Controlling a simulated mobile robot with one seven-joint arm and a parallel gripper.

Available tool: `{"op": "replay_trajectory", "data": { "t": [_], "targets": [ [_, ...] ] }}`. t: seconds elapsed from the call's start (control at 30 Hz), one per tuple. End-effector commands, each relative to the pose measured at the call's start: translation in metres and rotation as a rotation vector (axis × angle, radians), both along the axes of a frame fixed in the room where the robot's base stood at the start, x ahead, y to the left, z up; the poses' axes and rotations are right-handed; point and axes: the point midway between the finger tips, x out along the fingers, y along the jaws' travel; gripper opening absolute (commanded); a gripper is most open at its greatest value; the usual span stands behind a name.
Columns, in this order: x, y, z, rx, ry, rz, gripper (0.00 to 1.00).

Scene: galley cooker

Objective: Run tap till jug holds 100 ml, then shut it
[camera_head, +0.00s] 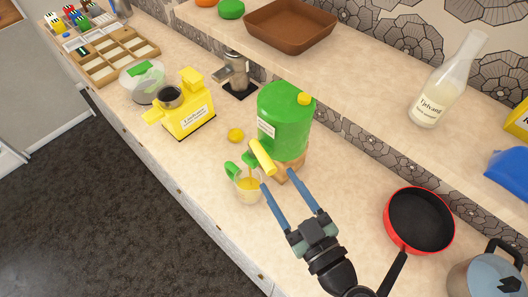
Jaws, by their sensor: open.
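A green dispenser (285,118) with a yellow cap stands on a wooden block (291,166) on the counter. A yellow bar-shaped part (262,157), seemingly the tap lever, sticks out low on its front. A clear jug (248,193) stands just below and in front of it with some yellow liquid inside. Its level against any marks is too small to read, and I cannot tell whether liquid is running. Green parts show at the jug's rim. My gripper (277,178) is open and empty, its two blue fingers pointing at the lever, just short of it and right of the jug.
A small yellow lump (236,135) and a yellow labelled machine (187,112) stand left of the dispenser. A red-rimmed pan (419,219) lies right of my arm, with a pot (486,276) beyond. A shelf (350,80) overhangs behind. The front counter edge is near the jug.

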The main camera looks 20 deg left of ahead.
Motion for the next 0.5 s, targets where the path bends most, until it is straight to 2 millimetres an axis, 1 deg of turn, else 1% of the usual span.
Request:
{"op": "replay_trajectory", "data": {
  "t": [0.03,0.1,0.23,0.4,0.5],
  "targets": [
    [0.007,0.009,0.005,0.001,-0.001,0.003,0.58],
    [0.016,0.021,0.005,0.001,0.001,0.005,0.58],
    [0.030,0.038,0.004,0.000,0.000,0.003,0.58],
    [0.042,0.052,0.002,0.001,-0.001,0.000,0.58],
    [0.044,0.056,0.001,0.001,-0.001,0.000,0.58]
  ]
}}
